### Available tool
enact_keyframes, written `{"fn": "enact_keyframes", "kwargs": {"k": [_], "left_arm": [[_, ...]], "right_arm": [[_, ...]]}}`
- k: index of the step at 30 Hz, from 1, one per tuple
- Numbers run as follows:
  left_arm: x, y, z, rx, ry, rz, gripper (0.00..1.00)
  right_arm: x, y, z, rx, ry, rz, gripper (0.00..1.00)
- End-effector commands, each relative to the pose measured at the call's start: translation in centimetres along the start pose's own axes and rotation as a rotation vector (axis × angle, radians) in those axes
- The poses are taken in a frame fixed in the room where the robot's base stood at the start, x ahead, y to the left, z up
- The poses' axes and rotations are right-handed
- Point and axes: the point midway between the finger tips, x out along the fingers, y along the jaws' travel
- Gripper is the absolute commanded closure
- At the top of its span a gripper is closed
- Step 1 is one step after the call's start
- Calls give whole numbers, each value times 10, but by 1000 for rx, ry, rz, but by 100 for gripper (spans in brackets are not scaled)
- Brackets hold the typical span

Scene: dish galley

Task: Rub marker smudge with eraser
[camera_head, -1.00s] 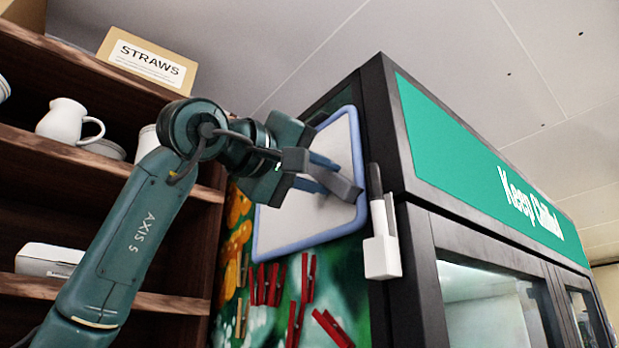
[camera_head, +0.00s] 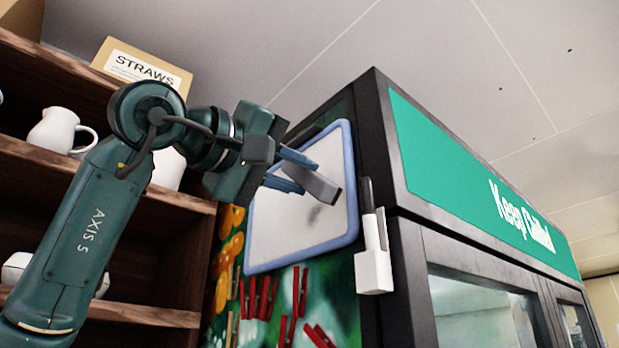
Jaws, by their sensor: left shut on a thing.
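The whiteboard (camera_head: 275,235) has a blue frame and hangs tilted in my view on the side of the dark cooler. My left gripper (camera_head: 306,173) reaches in from the left in front of the board. Its blue fingers are shut on a grey block-shaped eraser (camera_head: 318,185). I cannot tell whether the eraser touches the board. A small dark mark, perhaps part of the smudge (camera_head: 316,212), shows just below the eraser; the rest may be hidden behind it and the gripper. My right gripper is out of view.
A white holder (camera_head: 373,271) with a dark-capped marker (camera_head: 367,194) sticks out at the cooler's edge, right of the board. Red clips (camera_head: 268,298) are below the board. Wooden shelves (camera_head: 150,308) with a white jug (camera_head: 58,130) and a straws box (camera_head: 140,68) stand left.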

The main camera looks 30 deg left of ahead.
Motion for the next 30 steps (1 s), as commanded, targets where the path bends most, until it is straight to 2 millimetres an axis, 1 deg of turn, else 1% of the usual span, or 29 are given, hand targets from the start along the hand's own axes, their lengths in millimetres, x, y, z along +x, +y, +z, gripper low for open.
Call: {"fn": "enact_keyframes", "kwargs": {"k": [3,6,17,20,27,30], "left_arm": [[-11,0,-2,0,2,2,96],[-15,0,-3,-1,2,0,96],[-17,0,-3,-1,1,1,96],[-22,0,-4,-1,1,2,96],[-43,0,-7,-1,3,2,96],[-46,0,-7,-1,1,2,96]], "right_arm": [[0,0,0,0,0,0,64],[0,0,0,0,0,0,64],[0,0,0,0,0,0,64],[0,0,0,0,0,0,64],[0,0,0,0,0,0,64],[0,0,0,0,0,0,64]]}}
